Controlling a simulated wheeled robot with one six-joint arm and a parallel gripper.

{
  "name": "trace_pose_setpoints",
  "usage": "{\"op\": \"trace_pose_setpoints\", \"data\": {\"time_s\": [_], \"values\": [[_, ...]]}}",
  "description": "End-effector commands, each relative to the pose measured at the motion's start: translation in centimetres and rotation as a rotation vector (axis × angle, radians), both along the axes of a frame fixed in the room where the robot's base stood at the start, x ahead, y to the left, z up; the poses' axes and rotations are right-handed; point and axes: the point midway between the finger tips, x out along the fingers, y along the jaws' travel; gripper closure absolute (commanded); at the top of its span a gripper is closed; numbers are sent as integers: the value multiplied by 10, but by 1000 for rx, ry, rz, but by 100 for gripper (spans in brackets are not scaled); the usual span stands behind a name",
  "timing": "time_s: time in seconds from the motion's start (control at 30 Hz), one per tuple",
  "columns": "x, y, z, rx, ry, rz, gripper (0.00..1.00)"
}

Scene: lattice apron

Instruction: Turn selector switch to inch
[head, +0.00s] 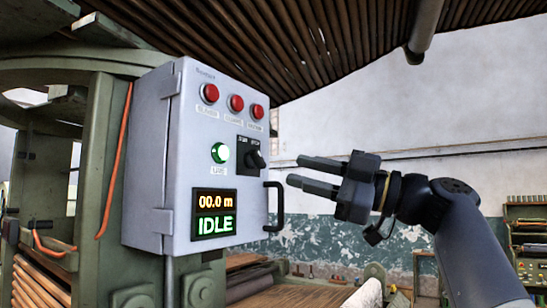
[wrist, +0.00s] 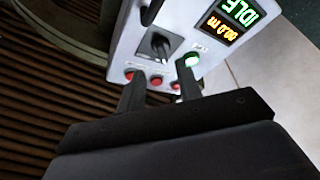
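The selector switch (head: 255,158) is a black knob on a black plate on the front of a grey control box (head: 150,215), right of a lit green button. Its plate has small white labels that I cannot read with certainty. The knob also shows in the wrist view (wrist: 158,44), ahead of the fingers. My gripper (head: 297,171) is to the right of the box in the head view, fingers pointing toward it. It is open and empty, with a clear gap between the two fingers in the wrist view (wrist: 158,92). It is apart from the knob.
Three red buttons (head: 236,103) sit above the switch. The green button (head: 220,153) and a display (head: 214,214) reading "00.0 m" and "IDLE" are at left. A black handle (head: 281,207) stands out from the box's right edge. A slatted roof (head: 290,45) hangs overhead.

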Motion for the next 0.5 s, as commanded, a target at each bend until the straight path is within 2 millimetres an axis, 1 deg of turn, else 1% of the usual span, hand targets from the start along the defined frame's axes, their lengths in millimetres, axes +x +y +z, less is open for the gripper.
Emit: {"op": "trace_pose_setpoints", "data": {"time_s": [0.03, 0.23, 0.4, 0.5], "values": [[2, 10, 7, 0, -1, 5, 66], [14, 38, 14, 0, 1, 5, 66], [21, 53, 18, 0, 1, 2, 66], [22, 58, 19, 1, 0, 1, 66]]}}
